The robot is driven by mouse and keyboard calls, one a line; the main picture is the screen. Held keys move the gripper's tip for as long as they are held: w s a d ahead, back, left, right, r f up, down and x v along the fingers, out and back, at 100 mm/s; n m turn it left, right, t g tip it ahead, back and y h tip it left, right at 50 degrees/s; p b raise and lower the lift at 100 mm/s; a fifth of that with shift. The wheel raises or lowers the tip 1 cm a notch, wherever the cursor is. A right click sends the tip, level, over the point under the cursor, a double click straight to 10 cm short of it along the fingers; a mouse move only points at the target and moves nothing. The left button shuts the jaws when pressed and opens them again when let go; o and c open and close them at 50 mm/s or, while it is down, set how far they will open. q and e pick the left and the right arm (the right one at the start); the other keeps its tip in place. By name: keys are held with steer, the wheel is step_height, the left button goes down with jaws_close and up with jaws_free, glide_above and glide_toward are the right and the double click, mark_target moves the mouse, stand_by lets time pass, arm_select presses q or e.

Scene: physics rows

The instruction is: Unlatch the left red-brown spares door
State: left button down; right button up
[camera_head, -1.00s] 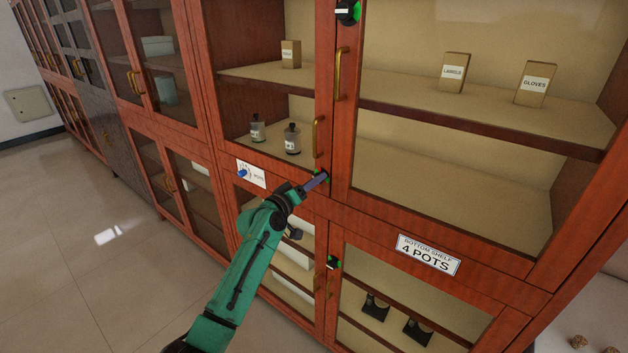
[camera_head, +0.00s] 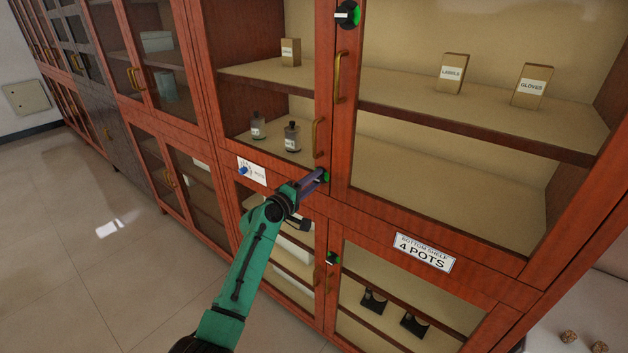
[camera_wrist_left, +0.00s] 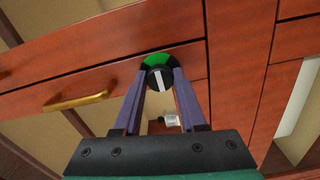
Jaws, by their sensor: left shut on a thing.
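The left red-brown spares door (camera_head: 323,80) is a glazed upper door with a brass handle (camera_head: 318,138), and looks closed. Its latch is a round black knob with a white bar and a green sector (camera_head: 325,178), low by the door's inner edge. In the left wrist view the knob (camera_wrist_left: 158,77) sits between my fingertips, green showing above it and the white bar nearly upright. My left gripper (camera_head: 318,180) is shut on this knob. Its fingers partly hide the knob in the head view. My right gripper is not in view.
The right glazed door has its own knob (camera_head: 347,14) and handle (camera_head: 338,77). A lower-door knob (camera_head: 332,258) sits below my gripper. A sign reading "4 POTS" (camera_head: 424,252) and a small label (camera_head: 251,171) are on the rail. Open floor (camera_head: 70,260) lies left.

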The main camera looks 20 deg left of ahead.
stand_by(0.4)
arm_select(q)
steer(key=shift+c, duration=2.3)
jaws_free()
steer(key=shift+a, duration=0.1)
steer(key=b+v, duration=0.3)
steer(key=v, duration=1.1)
steer(key=shift+s, duration=0.25)
steer(key=shift+f, duration=0.1)
